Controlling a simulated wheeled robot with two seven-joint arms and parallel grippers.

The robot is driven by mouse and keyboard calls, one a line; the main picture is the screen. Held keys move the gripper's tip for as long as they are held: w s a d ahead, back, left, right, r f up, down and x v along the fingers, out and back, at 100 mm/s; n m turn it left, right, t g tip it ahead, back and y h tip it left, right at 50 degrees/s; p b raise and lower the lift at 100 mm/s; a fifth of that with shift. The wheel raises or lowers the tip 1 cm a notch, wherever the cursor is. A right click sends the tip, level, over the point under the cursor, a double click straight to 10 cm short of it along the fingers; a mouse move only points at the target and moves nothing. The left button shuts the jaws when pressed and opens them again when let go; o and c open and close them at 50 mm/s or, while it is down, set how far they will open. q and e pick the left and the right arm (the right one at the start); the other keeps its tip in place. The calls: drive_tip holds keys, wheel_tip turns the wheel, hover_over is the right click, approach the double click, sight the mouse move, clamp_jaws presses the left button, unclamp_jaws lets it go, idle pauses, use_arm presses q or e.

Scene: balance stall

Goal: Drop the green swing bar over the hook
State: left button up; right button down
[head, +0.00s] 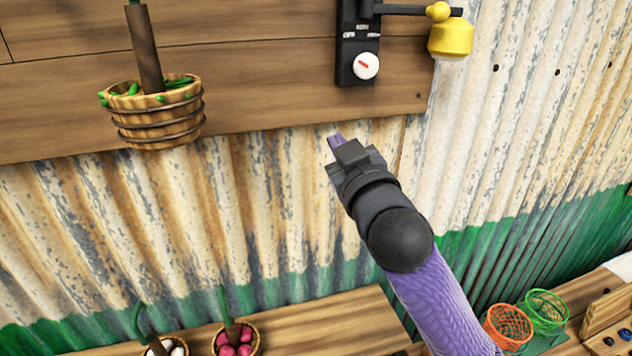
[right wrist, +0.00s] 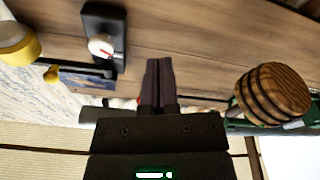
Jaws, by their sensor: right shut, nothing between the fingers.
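I cannot make out a green swing bar or a hook for certain in either view. A black box with a white dial and red mark (head: 365,66) is fixed to the wooden board; the dial also shows in the right wrist view (right wrist: 100,46). A dark arm at its top carries a yellow weight (head: 450,37). My right gripper (head: 337,140) is below the box, in front of the corrugated wall; its purple fingers (right wrist: 158,68) are shut and empty, apart from the box. My left gripper is not in view.
Below are a basket of pink produce (head: 235,340), an orange basket (head: 508,325) and a green basket (head: 546,312). The wooden counter (head: 320,325) has bare room.

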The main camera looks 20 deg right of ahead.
wheel_tip(320, 180, up, 19)
drive_tip(key=s+n+t+y, duration=0.2)
drive_tip(key=n+t+y, duration=0.3)
drive_tip(key=t, duration=0.1)
use_arm(q)
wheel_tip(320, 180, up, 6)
drive_tip(key=p, duration=0.5)
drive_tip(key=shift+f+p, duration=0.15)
drive_tip(key=shift+p, duration=0.25)
use_arm(e)
drive_tip(key=x, duration=1)
drive_tip(key=shift+w+a+f, duration=0.15)
drive_tip(key=shift+a+f, duration=0.05)
